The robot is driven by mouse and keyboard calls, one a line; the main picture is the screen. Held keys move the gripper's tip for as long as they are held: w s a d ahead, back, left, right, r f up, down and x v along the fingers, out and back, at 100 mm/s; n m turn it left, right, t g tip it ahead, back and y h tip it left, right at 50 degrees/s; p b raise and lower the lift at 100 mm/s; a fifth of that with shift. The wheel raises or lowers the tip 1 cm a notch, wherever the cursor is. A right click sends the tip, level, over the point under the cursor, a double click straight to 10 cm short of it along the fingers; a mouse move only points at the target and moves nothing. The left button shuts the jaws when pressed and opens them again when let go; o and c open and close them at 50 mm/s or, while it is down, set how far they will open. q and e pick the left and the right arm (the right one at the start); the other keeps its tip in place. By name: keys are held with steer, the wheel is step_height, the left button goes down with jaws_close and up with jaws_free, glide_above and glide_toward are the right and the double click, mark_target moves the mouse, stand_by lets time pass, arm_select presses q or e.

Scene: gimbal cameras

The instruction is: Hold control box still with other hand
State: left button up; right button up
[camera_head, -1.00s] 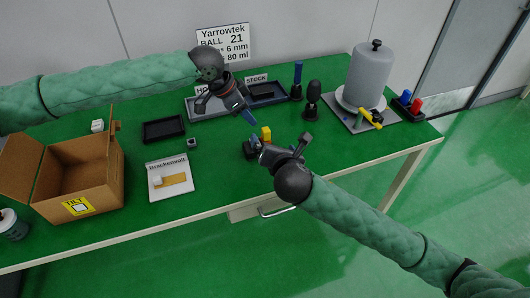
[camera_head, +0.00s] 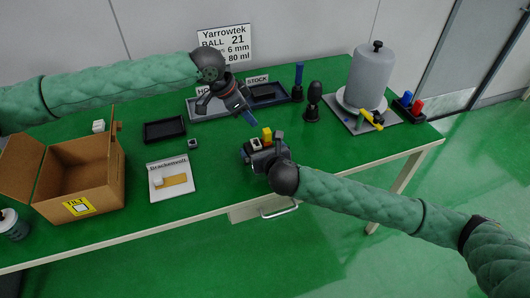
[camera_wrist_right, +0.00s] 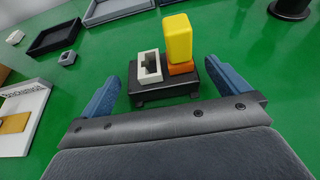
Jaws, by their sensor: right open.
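The control box (camera_wrist_right: 165,92) is a small dark box on the green table, with a pale hollow square part (camera_wrist_right: 150,67) and an orange block under a yellow block (camera_wrist_right: 177,38) on top. In the head view its yellow part (camera_head: 267,133) shows, and my right gripper hides much of the rest. My right gripper (camera_wrist_right: 168,88) is open, its blue fingers on either side of the box with gaps between. My left gripper (camera_head: 250,117) hangs higher, behind and left of the box, near the grey trays; its finger gap is unclear.
An open cardboard box (camera_head: 80,180) stands at the left. A white card (camera_head: 171,178), a black tray (camera_head: 164,130) and a small grey cube (camera_head: 193,144) lie left of the control box. A dark knobbed stand (camera_head: 313,100) and a grey cylinder (camera_head: 368,75) stand to the right.

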mark_target(258, 143)
steer(key=shift+x, duration=2.1)
steer(key=c, duration=1)
steer(key=shift+o, duration=0.2)
